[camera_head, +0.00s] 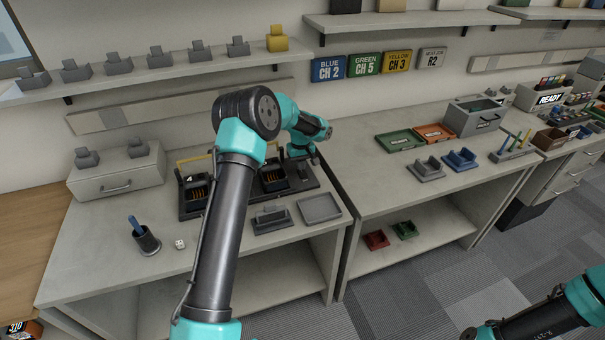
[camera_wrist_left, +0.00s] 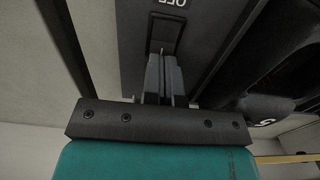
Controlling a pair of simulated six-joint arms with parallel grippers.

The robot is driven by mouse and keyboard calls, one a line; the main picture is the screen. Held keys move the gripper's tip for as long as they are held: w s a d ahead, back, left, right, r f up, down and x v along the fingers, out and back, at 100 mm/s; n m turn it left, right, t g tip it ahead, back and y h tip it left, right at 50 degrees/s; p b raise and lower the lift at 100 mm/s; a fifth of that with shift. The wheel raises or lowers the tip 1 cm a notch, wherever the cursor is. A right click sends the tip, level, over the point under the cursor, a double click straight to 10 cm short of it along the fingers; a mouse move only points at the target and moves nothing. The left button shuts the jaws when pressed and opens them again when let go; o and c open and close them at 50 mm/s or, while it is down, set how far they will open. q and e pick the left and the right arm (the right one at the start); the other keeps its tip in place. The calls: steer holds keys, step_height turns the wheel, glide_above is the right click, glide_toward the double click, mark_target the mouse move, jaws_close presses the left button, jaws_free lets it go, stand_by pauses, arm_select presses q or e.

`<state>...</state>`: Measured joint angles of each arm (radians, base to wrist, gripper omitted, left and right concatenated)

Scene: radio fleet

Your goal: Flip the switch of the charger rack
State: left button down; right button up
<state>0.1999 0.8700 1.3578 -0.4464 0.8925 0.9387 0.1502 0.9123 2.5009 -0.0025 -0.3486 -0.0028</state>
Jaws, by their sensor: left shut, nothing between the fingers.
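The charger rack (camera_head: 187,211) is a long black base on the left table, with black slots marked by orange strips. My left arm crosses in front of it and hides its middle. In the left wrist view a dark rectangular switch (camera_wrist_left: 165,34) sits on the rack's grey panel, under a white label that is partly cut off. My left gripper (camera_head: 312,160) is at the rack's right end. In the wrist view its fingers (camera_wrist_left: 164,62) are shut and empty, with tips at the lower edge of the switch; I cannot tell whether they touch. My right gripper is out of view.
A grey cradle (camera_head: 271,219) and a shallow grey tray (camera_head: 319,208) lie in front of the rack. A pen cup (camera_head: 146,239) and a drawer box (camera_head: 118,179) are to the left. The right table carries green (camera_head: 400,141) and orange trays.

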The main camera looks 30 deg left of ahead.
arm_select(q)
steer(key=shift+f, duration=0.45)
stand_by(0.3)
steer(key=shift+r, duration=3.55)
